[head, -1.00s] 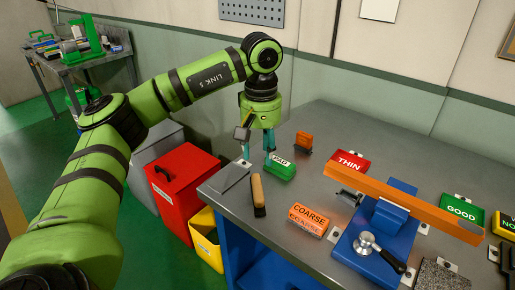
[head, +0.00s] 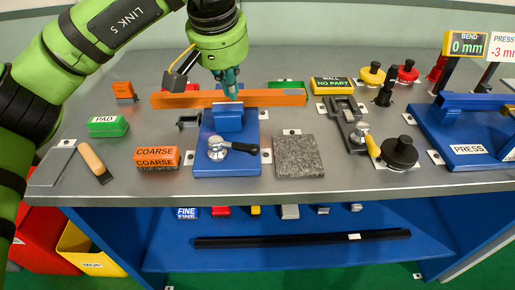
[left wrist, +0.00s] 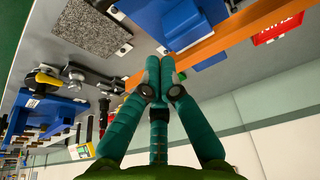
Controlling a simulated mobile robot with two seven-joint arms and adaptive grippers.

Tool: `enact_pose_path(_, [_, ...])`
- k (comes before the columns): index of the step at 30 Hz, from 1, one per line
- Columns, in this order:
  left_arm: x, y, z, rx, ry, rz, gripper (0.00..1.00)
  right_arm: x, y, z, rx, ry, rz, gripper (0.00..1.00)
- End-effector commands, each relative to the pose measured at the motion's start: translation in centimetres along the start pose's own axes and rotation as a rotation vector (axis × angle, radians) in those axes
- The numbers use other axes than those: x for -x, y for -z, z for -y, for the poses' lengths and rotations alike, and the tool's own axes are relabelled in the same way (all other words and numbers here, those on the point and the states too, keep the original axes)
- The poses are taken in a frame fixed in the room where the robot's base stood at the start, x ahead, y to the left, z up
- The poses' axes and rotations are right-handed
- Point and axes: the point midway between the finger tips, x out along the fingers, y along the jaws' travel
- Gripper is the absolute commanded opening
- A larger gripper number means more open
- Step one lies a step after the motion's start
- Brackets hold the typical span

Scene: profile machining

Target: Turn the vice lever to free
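The blue vice (head: 227,170) stands on the bench in the head view, its block under a long orange bar (head: 180,100) that crosses it. The vice lever (head: 246,149) has a silver hub and a black handle pointing right, on the near part of the vice. My left gripper (head: 232,96) points down at the bar, just above or behind the vice block; contact cannot be told. In the left wrist view its teal fingertips (left wrist: 159,68) are together with nothing seen between them, near the bar (left wrist: 215,42) and vice (left wrist: 185,22). My right gripper is not in view.
A grey stone plate (head: 299,157) lies right of the lever. The COARSE block (head: 157,158) and a wooden-handled tool (head: 95,162) lie left. A toggle clamp (head: 348,122) and the blue press (head: 465,150) stand farther right. The bench front edge is close below the vice.

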Motion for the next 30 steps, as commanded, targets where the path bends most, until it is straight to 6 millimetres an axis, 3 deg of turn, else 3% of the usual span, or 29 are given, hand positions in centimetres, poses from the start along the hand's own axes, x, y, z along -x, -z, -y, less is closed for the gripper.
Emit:
enact_pose_path(1, [-0.2,-0.2,-1.5,-0.047,-0.006,-0.015,0.00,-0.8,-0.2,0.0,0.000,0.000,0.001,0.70])
enact_pose_path(3, [-0.1,-0.2,-2.6,-0.085,-0.010,-0.026,0.00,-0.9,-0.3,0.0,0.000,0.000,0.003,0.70])
enact_pose_path(8, [-1.0,-0.2,-3.1,-0.101,-0.013,-0.027,0.00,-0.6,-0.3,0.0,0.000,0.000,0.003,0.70])
enact_pose_path(21, [-9.9,0.0,-3.2,-0.098,-0.012,-0.024,0.00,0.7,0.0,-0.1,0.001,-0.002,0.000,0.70])
enact_pose_path(30, [-8.7,-3.0,-2.9,-0.099,-0.013,-0.030,0.00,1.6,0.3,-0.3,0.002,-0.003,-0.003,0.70])
